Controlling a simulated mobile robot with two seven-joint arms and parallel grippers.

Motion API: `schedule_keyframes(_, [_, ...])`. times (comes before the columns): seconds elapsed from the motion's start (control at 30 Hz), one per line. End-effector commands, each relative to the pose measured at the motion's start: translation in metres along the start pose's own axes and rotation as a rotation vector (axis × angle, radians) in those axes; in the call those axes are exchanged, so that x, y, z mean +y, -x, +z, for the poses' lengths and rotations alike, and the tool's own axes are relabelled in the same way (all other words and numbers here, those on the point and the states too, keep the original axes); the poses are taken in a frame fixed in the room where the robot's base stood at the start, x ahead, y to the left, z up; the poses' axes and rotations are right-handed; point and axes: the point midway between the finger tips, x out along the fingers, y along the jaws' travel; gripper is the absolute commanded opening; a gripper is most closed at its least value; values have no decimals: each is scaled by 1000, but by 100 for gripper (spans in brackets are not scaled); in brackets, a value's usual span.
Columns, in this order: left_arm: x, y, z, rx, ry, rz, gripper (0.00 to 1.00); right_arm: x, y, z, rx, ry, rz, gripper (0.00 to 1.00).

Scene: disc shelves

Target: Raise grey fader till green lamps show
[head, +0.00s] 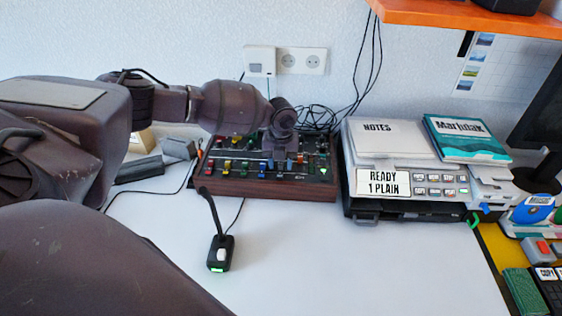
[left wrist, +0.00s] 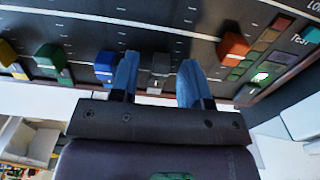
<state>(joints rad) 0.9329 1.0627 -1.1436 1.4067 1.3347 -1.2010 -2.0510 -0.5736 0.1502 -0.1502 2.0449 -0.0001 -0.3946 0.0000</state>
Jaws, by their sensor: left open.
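The mixer panel (head: 262,186) is a dark board with wood-coloured sides and coloured fader caps, at the back of the white desk. In the left wrist view the grey fader (left wrist: 160,67) stands between the two blue fingertips of my left gripper (left wrist: 159,80). The fingers are open, with a gap on each side of the cap. A lamp column (left wrist: 260,56) lies right of the orange fader (left wrist: 233,48); one green lamp (left wrist: 260,77) is lit and the others look dim. In the head view my left gripper (head: 282,160) is over the panel and hides the grey fader.
The blue fader (left wrist: 105,66) and green fader (left wrist: 50,58) are left of the grey one. A small black desk microphone (head: 220,250) stands in front of the panel. A printer-like machine (head: 410,180) is to the right. The front desk (head: 330,265) is clear.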

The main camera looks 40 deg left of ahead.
Motion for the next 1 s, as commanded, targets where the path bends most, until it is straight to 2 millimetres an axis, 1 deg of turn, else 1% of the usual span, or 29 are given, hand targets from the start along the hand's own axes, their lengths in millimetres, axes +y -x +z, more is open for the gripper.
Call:
schedule_keyframes(0.13, [0, 0, 0, 0, 0, 0, 43, -1, 0, -1, 1, -3, 0, 48])
schedule_keyframes(0.17, [0, 0, 0, 0, 0, 0, 41, -1, 0, -1, 1, -3, 0, 48])
schedule_keyframes(0.43, [0, 0, 0, 0, 0, 0, 0, -2, 0, -1, 2, -10, 1, 48])
schedule_keyframes(0.63, [0, 0, 0, 0, 1, 0, 0, -2, 0, -1, 2, -9, 1, 48])
schedule_keyframes(0.73, [0, -1, 3, 0, 2, 0, 0, -2, -1, 2, -3, -9, 0, 48])
schedule_keyframes(0.9, [0, -4, 18, 1, 3, 2, 0, -3, -5, 15, -23, -4, -3, 48])
schedule_keyframes(1.0, [0, -3, 26, 1, 2, 1, 0, -3, -6, 15, -23, 1, -5, 48])
